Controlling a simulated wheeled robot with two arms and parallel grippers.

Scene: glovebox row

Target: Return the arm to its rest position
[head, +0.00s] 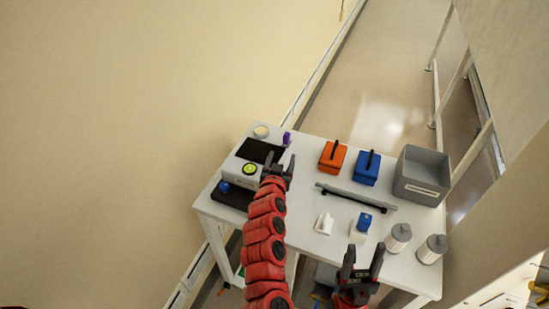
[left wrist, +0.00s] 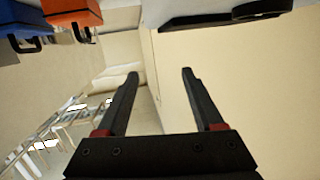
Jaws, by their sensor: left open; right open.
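My left arm reaches up over the white table (head: 300,225) in the head view. Its left gripper (head: 280,166) is above the back left part of the table, beside a white device with a yellow-green dial (head: 250,169). In the left wrist view the left gripper (left wrist: 160,74) has its two black fingers apart with nothing between them. My right gripper (head: 361,258) is open and empty at the table's front edge, near a small bottle with a blue cap (head: 363,222).
An orange box (head: 332,157), a blue box (head: 367,168) and a grey bin (head: 423,175) stand along the back. A dark bar (head: 356,197) lies mid-table. A white object (head: 324,223) and two grey-lidded jars (head: 398,238) stand in front. A wall borders the left.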

